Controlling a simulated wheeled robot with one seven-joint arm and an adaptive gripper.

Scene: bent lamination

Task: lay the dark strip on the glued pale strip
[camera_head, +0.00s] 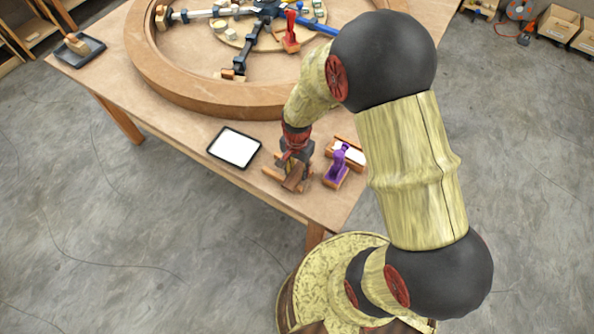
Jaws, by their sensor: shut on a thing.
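My gripper (293,170) is low over the near right part of the wooden table. It is shut on a dark brown piece (294,183), which looks like the dark strip; the arm and fingers hide part of it. Lighter orange-brown wood (271,173) shows beside and under the gripper; I cannot tell whether the dark piece touches it. I cannot make out the glued pale strip for certain. A large curved wooden ring (190,92) lies on the table behind the gripper.
A dark-rimmed tray with a white surface (234,148) lies left of the gripper. A red clamp (291,32) stands inside the ring. A brush on a dark tray (78,46) is far left.

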